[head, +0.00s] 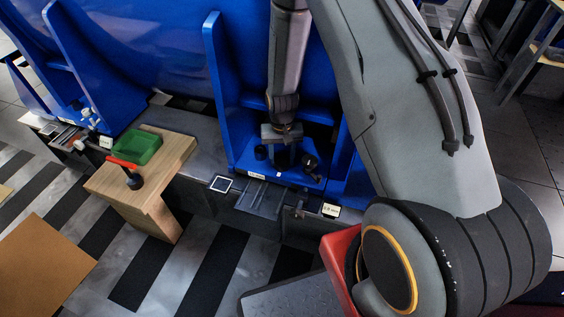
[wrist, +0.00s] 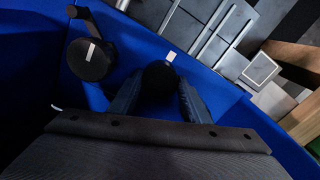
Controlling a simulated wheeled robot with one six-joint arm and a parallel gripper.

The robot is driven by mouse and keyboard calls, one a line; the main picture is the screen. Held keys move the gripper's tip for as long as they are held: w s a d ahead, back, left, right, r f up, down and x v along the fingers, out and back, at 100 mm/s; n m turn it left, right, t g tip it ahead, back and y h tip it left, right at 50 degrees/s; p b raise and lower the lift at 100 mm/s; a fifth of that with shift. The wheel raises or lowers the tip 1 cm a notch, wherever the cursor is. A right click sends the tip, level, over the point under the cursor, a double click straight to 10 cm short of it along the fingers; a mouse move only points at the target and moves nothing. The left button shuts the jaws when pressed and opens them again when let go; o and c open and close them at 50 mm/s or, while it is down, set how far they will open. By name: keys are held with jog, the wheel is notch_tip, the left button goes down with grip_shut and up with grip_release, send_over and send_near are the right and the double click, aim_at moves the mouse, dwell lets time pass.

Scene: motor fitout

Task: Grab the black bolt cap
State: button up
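In the wrist view, a dark round black bolt cap (wrist: 159,78) stands on the blue fixture, between the two fingertips of my gripper (wrist: 161,92). The fingers are apart, one on each side of the cap, and I see no clear grip on it. Deep shadow hides whether they touch it. In the head view my gripper (head: 283,158) points down low over the blue fixture's floor, beside small dark parts. A second black round part with a white mark (wrist: 90,59) stands to the left in the wrist view; it also shows in the head view (head: 310,162).
Upright blue fixture walls (head: 222,90) stand close around my gripper. A grey rail with metal plates (head: 262,197) runs in front. A wooden bench (head: 165,185) at left holds a green bin (head: 137,148) and a red-handled tool (head: 124,163).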

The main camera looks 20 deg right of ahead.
jog(key=c, duration=0.3)
jog(key=shift+c, duration=0.2)
